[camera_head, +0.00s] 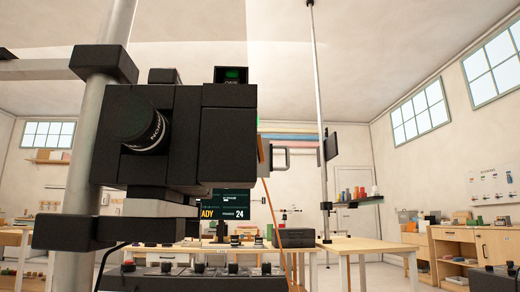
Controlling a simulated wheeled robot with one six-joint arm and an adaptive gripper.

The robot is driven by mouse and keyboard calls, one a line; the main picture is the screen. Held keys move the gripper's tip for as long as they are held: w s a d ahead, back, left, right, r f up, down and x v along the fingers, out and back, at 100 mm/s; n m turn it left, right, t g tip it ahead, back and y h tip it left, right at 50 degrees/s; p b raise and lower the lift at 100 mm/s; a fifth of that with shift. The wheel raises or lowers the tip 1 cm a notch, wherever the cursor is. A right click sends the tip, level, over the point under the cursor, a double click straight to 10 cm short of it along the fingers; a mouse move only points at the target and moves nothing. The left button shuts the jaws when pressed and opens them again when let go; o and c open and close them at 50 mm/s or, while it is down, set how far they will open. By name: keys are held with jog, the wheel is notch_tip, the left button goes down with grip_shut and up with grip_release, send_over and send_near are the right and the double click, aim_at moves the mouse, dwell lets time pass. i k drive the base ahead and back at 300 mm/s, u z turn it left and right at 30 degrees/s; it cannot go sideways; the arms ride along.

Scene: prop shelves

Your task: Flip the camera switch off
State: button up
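A black camera (173,140) fills the left and middle of the view, mounted on a grey metal pole (98,130). Its dark round lens (140,120) points toward the lower left. A small black box with a green-lit face (233,74) stands on top of the camera at its right end. Small lettering below the green patch looks like "ON", but it is hard to read. No separate switch lever can be made out. My gripper is not in view.
A black panel with several knobs (195,280) spans the bottom. A dark screen (236,203) showing "24" is partly hidden behind the camera. A wooden table (365,245) stands beyond, with a tall thin pole (318,110) to its left. Wooden cabinets (490,247) line the right wall.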

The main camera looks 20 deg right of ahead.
aim_at(261, 155)
jog(key=u, duration=1.15)
jog(key=k, duration=1.3)
jog(key=z, duration=1.45)
jog(key=i, duration=0.5)
jog(key=z, duration=0.05)
